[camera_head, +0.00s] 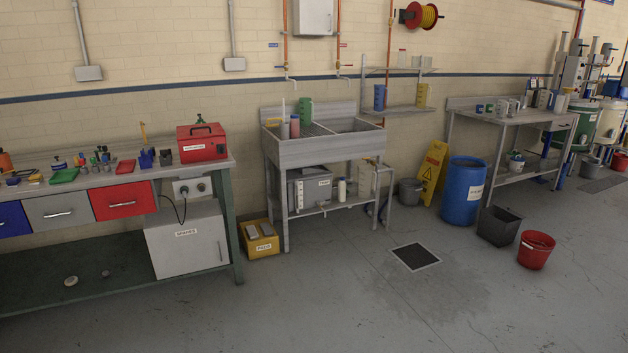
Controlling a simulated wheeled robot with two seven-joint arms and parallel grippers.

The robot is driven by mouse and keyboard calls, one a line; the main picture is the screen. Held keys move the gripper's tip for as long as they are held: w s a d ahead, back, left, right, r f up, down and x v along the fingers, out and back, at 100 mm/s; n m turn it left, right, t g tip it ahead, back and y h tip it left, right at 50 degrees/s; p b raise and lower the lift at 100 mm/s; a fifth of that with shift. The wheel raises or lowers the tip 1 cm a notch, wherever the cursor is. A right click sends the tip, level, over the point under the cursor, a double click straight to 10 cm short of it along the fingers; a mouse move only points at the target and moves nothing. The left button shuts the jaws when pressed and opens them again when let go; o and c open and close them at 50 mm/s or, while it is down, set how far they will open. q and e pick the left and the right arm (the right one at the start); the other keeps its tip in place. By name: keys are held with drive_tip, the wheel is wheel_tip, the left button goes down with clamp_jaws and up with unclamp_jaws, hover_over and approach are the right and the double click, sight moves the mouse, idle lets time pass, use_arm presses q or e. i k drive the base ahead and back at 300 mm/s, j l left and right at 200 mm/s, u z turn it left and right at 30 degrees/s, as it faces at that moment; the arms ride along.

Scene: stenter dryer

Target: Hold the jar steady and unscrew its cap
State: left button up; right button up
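Neither of my grippers is in view, and no part of my arms shows. I cannot pick out the jar and its cap for certain. A reddish cylindrical container (294,127) stands in the grey sink (325,153) beside a green jug (305,111). A pale bottle (341,190) stands on the shelf under the sink. Small items on the left workbench (222,167) include an orange container (5,161) at the left edge, too small to tell whether it has a screw cap.
A red case (202,143) sits on the workbench. A yellow box (260,243), a blue drum (462,191), a yellow floor sign (432,174), a dark bin (499,227) and a red bucket (536,250) stand on the floor. The front floor is clear around a drain grate (415,257).

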sight(294, 123)
drive_tip(key=i, duration=3.35)
drive_tip(key=i+l+u, duration=0.15)
drive_tip(key=i, duration=1.4)
drive_tip(key=l+u, duration=0.05)
